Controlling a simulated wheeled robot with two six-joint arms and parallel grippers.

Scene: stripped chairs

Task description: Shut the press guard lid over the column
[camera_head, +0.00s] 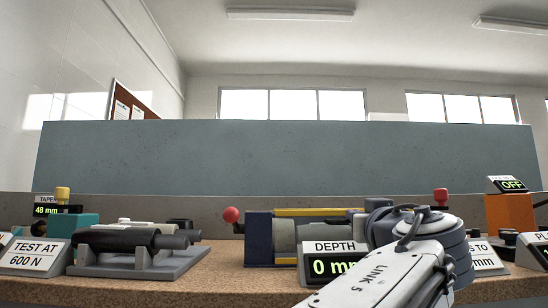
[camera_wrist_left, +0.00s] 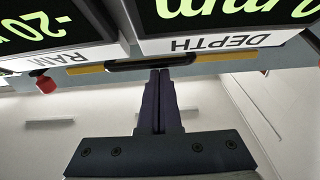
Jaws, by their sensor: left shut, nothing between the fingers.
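The press (camera_head: 259,238) stands on the bench behind the DEPTH display (camera_head: 330,262), with dark blue end blocks and a pale cylinder between them. A yellow-edged bar (camera_head: 310,212), which looks like the guard lid's edge, runs along its top; I cannot tell the lid's angle. In the left wrist view the yellow edge (camera_wrist_left: 85,70) carries a black handle (camera_wrist_left: 150,63). My left gripper (camera_wrist_left: 160,72) is shut and empty, its tips at or just by the handle; contact is unclear. An arm of mine marked LINK 5 covers the press's right side. My right gripper is not seen.
A red ball knob (camera_head: 231,214) stands left of the press. Further left are a dark roller fixture (camera_head: 140,247) and a TEST AT 600 N sign (camera_head: 36,256). An orange box (camera_head: 511,215) stands at the right. A grey panel (camera_head: 270,160) closes the back.

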